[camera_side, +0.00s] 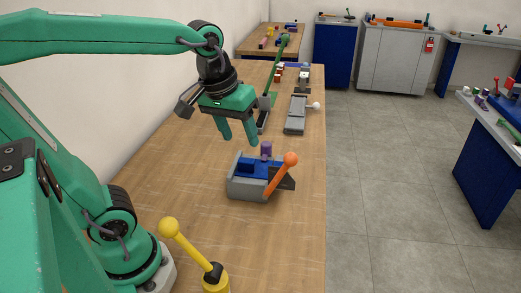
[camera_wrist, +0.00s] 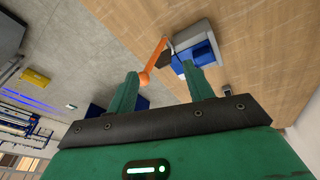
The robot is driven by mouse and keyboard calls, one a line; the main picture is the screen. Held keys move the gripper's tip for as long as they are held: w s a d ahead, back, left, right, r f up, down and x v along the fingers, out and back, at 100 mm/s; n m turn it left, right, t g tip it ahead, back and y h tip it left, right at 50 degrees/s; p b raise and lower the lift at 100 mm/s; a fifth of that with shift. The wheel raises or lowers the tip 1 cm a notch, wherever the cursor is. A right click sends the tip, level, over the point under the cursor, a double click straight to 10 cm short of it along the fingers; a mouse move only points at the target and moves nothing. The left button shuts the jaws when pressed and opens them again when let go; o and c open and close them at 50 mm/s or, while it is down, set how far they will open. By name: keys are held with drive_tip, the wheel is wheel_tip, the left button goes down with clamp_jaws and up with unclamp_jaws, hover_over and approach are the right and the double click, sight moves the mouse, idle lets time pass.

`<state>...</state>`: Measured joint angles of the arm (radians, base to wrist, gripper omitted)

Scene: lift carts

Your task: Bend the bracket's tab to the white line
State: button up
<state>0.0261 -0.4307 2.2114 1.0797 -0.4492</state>
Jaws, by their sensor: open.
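A grey bending fixture (camera_side: 245,190) with blue blocks (camera_side: 242,165) stands on the wooden bench. An orange lever with a ball end (camera_side: 280,174) leans up across its right side, beside a dark angled plate (camera_side: 286,183). A purple cylinder (camera_side: 266,148) stands at its back. I cannot make out the bracket, its tab or a white line for certain. My gripper (camera_side: 239,140) is open and empty, fingers down, above and slightly left of the fixture. In the wrist view the orange lever (camera_wrist: 155,58) and fixture (camera_wrist: 205,45) show beyond my open fingers (camera_wrist: 160,71).
A yellow ball-topped lever (camera_side: 186,243) stands at the near bench edge. Behind my gripper are a green lever (camera_side: 277,62) and a grey device with a white knob (camera_side: 296,115). The bench (camera_side: 180,165) left of the fixture is clear.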

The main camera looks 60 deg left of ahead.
drive_tip(key=w+d+n+g, duration=0.1)
drive_tip(key=w+n+g, duration=0.1)
drive_tip(key=w+n, duration=0.4)
drive_tip(key=n+g, duration=0.3)
drive_tip(key=n, duration=0.1)
hover_over(290, 159)
drive_tip(key=w, duration=0.2)
drive_tip(key=f, duration=0.2)
drive_tip(key=shift+s+a+f, duration=0.15)
drive_tip(key=shift+a+f, duration=0.15)
drive_tip(key=shift+a, duration=0.1)
drive_tip(key=shift+w+d+f+n, duration=0.1)
drive_tip(key=shift+w+f+n, duration=0.15)
drive_tip(key=shift+w+n, duration=0.25)
drive_tip(key=shift+s+f, duration=0.1)
drive_tip(key=shift+f, duration=0.05)
drive_tip(key=shift+s+f, duration=0.25)
drive_tip(key=shift+f, duration=1)
drive_tip(key=shift+s+f, duration=0.2)
drive_tip(key=shift+f, duration=1)
drive_tip(key=shift+s+f, duration=0.25)
drive_tip(key=shift+f, duration=1)
clamp_jaws()
